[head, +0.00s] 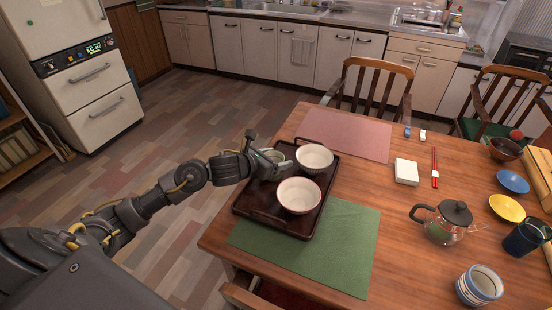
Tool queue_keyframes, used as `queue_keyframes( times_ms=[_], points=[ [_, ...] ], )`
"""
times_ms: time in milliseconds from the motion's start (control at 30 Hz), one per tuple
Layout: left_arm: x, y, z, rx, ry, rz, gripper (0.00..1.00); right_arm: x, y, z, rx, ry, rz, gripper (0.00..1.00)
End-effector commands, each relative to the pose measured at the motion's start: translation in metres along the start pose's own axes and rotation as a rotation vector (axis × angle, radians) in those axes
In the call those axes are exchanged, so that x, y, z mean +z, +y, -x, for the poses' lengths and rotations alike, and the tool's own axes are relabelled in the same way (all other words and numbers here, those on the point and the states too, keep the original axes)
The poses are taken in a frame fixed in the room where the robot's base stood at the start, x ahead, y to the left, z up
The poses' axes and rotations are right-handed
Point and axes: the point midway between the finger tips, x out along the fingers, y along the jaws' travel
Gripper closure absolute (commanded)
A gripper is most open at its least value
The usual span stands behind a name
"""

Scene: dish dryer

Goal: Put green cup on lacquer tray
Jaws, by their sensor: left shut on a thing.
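The dark lacquer tray (257,204) lies at the left end of the wooden table, partly over the green placemat. My left gripper (266,161) is at the tray's far left part, shut on a small grey-green cup (275,156). The gripper hides much of the cup, and I cannot tell whether the cup touches the tray. A pink-rimmed white bowl (299,195) stands on the tray nearer to me. A second patterned bowl (314,158) stands at its far right. My right gripper is not in view.
A green placemat (340,250) and a pink placemat (350,134) lie bare beside the tray. A white box (406,172), red chopsticks (435,167), a glass teapot (443,224) and a blue-white cup (479,286) are further right. Chairs (372,85) stand behind the table.

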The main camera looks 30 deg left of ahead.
Motion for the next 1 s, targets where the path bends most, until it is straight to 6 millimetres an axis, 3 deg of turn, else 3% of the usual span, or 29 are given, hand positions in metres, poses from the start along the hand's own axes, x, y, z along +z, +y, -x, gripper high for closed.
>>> queue_keyframes(
  times_ms=[33, 200, 567, 633, 1000],
  points=[
    [0.0, 0.0, 0.0, 0.0, 0.0, 0.0, 0.33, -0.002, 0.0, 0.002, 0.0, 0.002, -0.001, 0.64],
    [0.0, 0.0, 0.0, 0.0, 0.0, 0.0, 0.14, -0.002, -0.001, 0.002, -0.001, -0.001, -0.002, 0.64],
    [0.002, 0.0, 0.001, 0.0, 0.0, 0.0, 0.14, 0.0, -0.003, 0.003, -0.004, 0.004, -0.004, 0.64],
    [0.004, 0.0, 0.003, 0.0, 0.0, 0.0, 0.14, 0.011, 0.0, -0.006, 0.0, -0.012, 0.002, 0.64],
    [0.001, 0.001, 0.083, 0.0, 0.003, -0.005, 0.14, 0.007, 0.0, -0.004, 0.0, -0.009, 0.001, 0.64]
  ],
)
